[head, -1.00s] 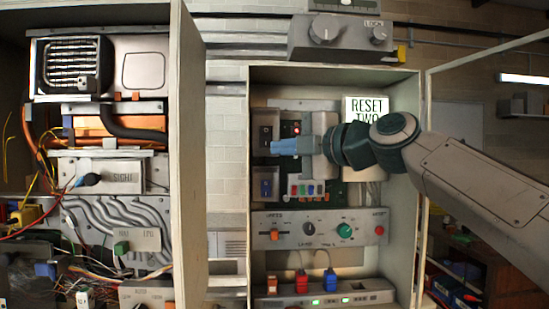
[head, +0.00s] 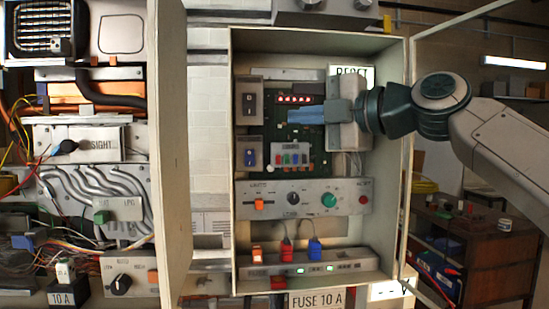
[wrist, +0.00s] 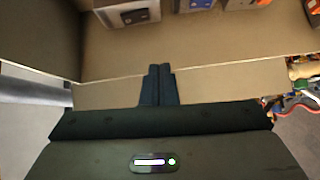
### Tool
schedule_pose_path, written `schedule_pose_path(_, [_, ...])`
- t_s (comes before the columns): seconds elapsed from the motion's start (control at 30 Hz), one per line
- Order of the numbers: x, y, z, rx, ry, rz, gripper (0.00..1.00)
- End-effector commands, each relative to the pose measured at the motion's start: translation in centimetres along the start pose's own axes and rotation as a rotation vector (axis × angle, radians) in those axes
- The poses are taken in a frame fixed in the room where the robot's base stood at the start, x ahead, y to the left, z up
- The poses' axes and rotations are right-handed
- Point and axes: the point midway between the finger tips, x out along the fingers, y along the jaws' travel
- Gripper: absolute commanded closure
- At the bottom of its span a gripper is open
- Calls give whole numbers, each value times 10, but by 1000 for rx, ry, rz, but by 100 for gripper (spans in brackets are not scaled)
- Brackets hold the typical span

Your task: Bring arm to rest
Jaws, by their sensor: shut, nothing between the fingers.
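My gripper (head: 308,114) is in front of the open beige control cabinet in the head view, its bluish fingers pointing left across the green circuit board. My arm (head: 490,130) reaches in from the right, past the cabinet's right edge. In the wrist view the two dark fingers (wrist: 158,75) lie side by side, shut and empty.
The cabinet's right wall (head: 404,160) and open door (head: 412,130) stand close to my arm. Two switches (head: 249,104) sit left of the fingers. A knob panel (head: 300,198) lies below. Another open unit (head: 90,140) stands at left. A brown workbench (head: 490,250) is at right.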

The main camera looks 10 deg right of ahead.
Motion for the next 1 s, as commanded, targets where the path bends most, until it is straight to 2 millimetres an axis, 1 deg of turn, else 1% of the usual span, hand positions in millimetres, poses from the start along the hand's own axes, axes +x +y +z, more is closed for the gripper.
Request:
schedule_pose_path(0.07, [0,-2,-1,10,-2,-6,100])
schedule_pose_path(0.17, [2,-16,-5,64,-12,-41,100])
schedule_pose_path(0.27, [4,-44,-14,183,-41,-111,100])
schedule_pose_path(0.37, [6,-84,-25,347,-99,-202,100])
schedule_pose_path(0.4, [7,-102,-29,417,-128,-239,100])
schedule_pose_path(0.47, [8,-129,-34,522,-179,-292,100])
schedule_pose_path(0.5, [7,-147,-38,590,-218,-325,100])
schedule_pose_path(0.57, [6,-175,-43,695,-280,-372,100])
schedule_pose_path(0.6, [5,-195,-46,764,-328,-401,100])
schedule_pose_path(0.67, [2,-224,-49,868,-405,-439,100])
schedule_pose_path(0.7, [-1,-244,-51,936,-460,-462,100])
schedule_pose_path(0.77, [-6,-274,-54,1038,-550,-492,100])
schedule_pose_path(0.8, [-11,-295,-56,1104,-614,-509,100])
schedule_pose_path(0.87, [-19,-326,-59,1204,-717,-528,100])
schedule_pose_path(0.9, [-25,-346,-61,1270,-790,-536,100])
schedule_pose_path(0.97, [-36,-376,-64,1363,-904,-541,100])
schedule_pose_path(1.0, [-44,-396,-66,1423,-982,-540,100])
